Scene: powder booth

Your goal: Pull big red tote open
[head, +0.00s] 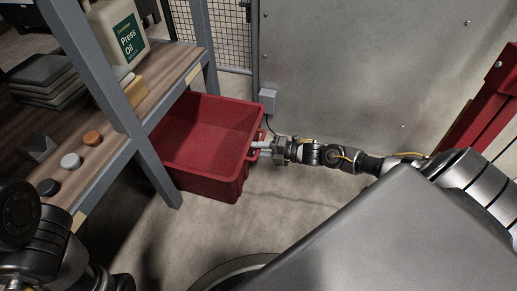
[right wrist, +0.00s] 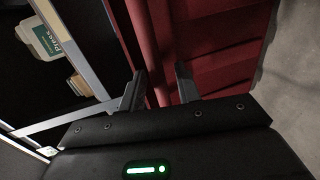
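The big red tote (head: 205,188) stands on the floor, its left side under the wooden shelf and its right part out in the open. It is open-topped and looks empty. My right gripper (head: 262,148) reaches in from the right to the handle on the tote's right side (head: 256,146). In the right wrist view the two fingers (right wrist: 158,78) stand apart with a red bar of the tote (right wrist: 152,50) between them; whether they press on it is not clear. My left gripper is out of view; only dark parts of my left arm show at lower left.
A shelf unit with grey posts (head: 160,172) and a wooden top (head: 160,84) stands at left. It carries a Press Oil jug (head: 118,32), folded grey cloths (head: 45,78) and small pucks. A grey wall panel is behind. Bare floor (head: 240,215) lies in front of the tote.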

